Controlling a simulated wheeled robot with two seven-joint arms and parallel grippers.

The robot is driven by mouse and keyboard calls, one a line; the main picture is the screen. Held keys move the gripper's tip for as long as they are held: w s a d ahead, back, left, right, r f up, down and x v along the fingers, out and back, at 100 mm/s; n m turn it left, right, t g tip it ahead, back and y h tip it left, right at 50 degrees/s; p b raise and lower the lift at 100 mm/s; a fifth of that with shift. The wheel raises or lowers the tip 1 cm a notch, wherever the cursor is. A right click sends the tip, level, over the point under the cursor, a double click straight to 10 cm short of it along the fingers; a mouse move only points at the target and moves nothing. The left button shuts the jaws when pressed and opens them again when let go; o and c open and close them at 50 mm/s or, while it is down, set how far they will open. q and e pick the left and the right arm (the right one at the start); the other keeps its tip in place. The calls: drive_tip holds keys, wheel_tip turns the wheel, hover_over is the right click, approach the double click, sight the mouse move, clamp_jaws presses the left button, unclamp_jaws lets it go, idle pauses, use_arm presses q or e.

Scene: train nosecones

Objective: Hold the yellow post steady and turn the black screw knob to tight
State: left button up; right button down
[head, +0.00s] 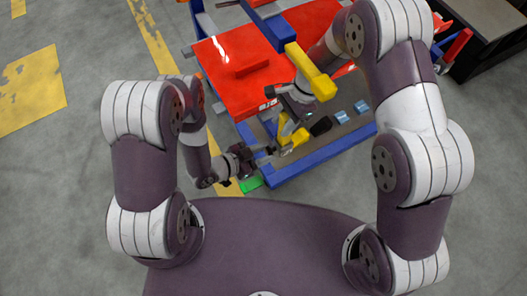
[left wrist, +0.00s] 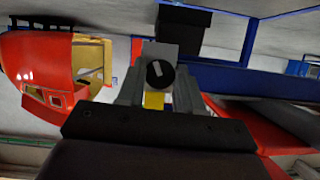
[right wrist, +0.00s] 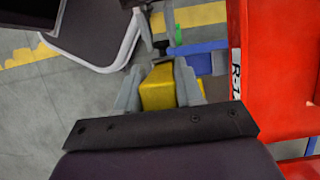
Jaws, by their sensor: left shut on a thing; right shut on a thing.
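The yellow post (head: 287,127) stands on the blue-framed fixture in the head view. My right gripper (head: 290,115) is above it. In the right wrist view, the right gripper's fingers (right wrist: 159,92) are shut on the yellow post (right wrist: 158,87). My left gripper (head: 268,151) comes in low from the left, beside the post. In the left wrist view its fingers (left wrist: 157,92) are shut on the round black screw knob (left wrist: 160,73), which has a light mark on its face. Some yellow shows just below the knob. In the head view the knob is too small to make out.
A blue frame (head: 330,153) edges the fixture, with small light-blue blocks (head: 342,117) and a black block (head: 321,126) on it. A large red nosecone panel (head: 232,78) lies behind and left. A yellow angled bar (head: 309,71) is close to my right arm. Open floor lies left.

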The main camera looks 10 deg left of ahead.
use_arm(q)
drive_tip(key=shift+s+f+m+t+y, duration=0.1)
drive_tip(key=shift+m+t+y, duration=0.7)
drive_tip(key=shift+m, duration=0.9)
drive_tip(key=shift+t, duration=0.4)
drive_tip(key=o, duration=1)
drive_tip(key=v, duration=1.2)
